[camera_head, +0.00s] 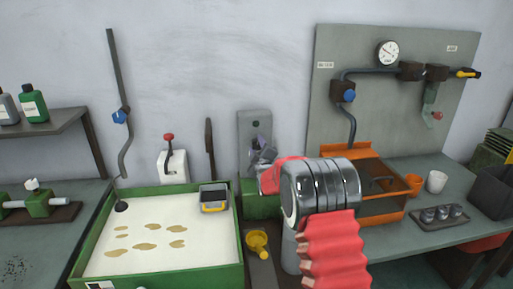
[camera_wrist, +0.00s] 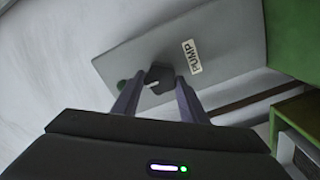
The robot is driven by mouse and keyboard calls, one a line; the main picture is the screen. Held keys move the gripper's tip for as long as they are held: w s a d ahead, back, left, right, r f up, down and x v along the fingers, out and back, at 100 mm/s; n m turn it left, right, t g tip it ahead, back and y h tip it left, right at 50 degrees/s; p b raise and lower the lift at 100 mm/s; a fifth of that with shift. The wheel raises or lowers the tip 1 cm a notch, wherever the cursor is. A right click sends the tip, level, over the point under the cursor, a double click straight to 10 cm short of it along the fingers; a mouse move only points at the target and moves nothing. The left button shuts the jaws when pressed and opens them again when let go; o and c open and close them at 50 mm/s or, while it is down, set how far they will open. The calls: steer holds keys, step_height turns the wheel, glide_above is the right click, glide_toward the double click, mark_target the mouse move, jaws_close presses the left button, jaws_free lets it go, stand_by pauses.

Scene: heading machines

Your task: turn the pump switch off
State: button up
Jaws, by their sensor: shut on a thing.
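The pump switch is a dark knob (camera_wrist: 158,76) with a pale mark, on a grey plate (camera_wrist: 220,35) labelled PUMP (camera_wrist: 192,57). The view is tilted, so I cannot tell which setting the mark points to.
An orange-framed tank (camera_head: 380,216) is right of my arm. A yellow funnel (camera_head: 257,240) is below.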

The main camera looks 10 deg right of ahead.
steer(key=o, duration=1)
steer(key=shift+a, duration=0.1)
steer(key=shift+o, duration=0.2)
steer(key=shift+s, duration=0.15)
steer(key=s, duration=1.3)
steer(key=shift+s, duration=0.25)
steer(key=shift+f, duration=0.1)
